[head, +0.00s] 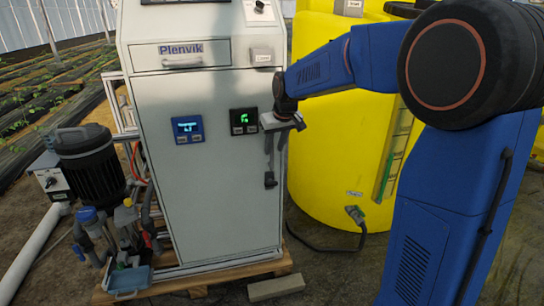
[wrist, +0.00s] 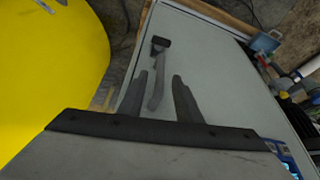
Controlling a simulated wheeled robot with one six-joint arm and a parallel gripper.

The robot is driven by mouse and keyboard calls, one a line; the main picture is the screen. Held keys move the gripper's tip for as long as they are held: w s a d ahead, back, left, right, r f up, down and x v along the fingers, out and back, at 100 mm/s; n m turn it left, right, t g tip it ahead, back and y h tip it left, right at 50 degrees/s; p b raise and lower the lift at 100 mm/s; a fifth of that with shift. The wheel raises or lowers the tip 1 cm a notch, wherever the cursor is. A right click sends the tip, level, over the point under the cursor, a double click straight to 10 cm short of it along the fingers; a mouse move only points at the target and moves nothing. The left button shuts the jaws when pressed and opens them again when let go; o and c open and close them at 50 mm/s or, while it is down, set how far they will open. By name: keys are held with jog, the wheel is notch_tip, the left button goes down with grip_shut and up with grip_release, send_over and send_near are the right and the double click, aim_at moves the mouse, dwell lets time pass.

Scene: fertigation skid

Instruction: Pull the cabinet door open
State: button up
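The cabinet door (head: 218,205) is a light grey panel on the front of the cabinet and looks closed. Its grey handle with a dark end (head: 270,180) is near the door's right edge, partly hidden by my gripper. My gripper (head: 275,150) is in front of that edge, fingers pointing down. In the wrist view, the handle (wrist: 158,82) runs lengthwise between the two dark fingers of my open gripper (wrist: 160,82), with a gap on each side. I cannot tell how deep the handle sits between them. The door (wrist: 205,60) fills much of that view.
A yellow tank (head: 330,150) stands close to the right of the cabinet; it also shows in the wrist view (wrist: 50,70). A black pump (head: 90,165) and pipes stand to the left. A wooden pallet (head: 190,283) and a loose block (head: 276,288) lie at the floor.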

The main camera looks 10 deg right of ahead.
aim_at(273, 152)
jog(key=shift+x, duration=2.75)
grip_shut()
